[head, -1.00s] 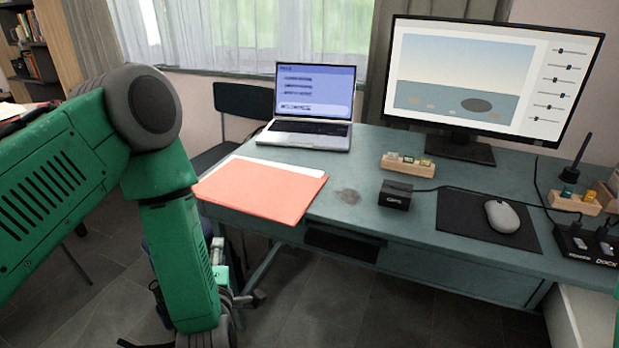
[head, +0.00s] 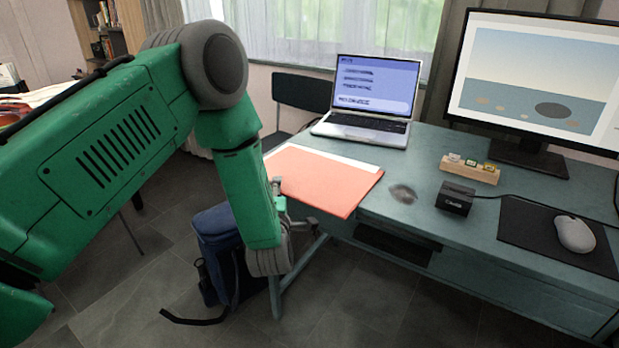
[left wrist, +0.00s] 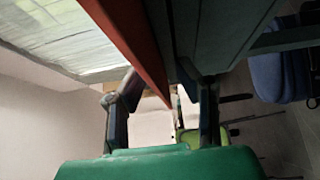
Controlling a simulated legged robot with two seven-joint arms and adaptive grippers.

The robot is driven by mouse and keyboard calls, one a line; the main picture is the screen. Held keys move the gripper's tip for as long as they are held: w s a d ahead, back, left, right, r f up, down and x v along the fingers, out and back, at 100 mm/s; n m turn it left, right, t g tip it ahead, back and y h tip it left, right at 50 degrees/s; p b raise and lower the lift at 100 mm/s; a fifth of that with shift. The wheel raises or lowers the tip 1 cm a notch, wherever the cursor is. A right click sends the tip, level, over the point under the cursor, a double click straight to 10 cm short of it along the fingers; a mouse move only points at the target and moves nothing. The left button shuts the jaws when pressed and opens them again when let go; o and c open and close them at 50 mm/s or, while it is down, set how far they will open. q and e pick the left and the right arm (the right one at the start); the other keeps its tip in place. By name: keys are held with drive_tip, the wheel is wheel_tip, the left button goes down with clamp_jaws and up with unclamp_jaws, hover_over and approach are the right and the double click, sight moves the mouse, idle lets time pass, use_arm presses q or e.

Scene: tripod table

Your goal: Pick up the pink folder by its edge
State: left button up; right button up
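The pink folder (head: 325,180) lies flat at the left end of the grey-green table (head: 455,232), with white paper showing along its back edge. Its front left part is hidden behind my left arm in the head view. My left gripper (left wrist: 158,73) is at the folder's left side, mostly hidden behind my forearm in the head view. In the left wrist view its two fingers are spread apart, and the folder (left wrist: 130,45) shows as a thin red edge between them. I cannot tell whether either finger touches it. My right gripper is not in view.
A laptop (head: 368,100) stands behind the folder. A small wooden block (head: 470,170), a black box (head: 455,197), a mouse (head: 574,234) and a monitor (head: 545,80) are to the right. A blue backpack (head: 222,255) is on the floor beneath my arm.

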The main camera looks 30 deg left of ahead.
use_arm(q)
drive_tip(key=shift+w+r, duration=0.15)
drive_tip(key=shift+w, duration=0.85)
drive_tip(key=shift+a, duration=0.15)
drive_tip(key=shift+a, duration=0.15)
clamp_jaws()
drive_tip(key=shift+a, duration=0.15)
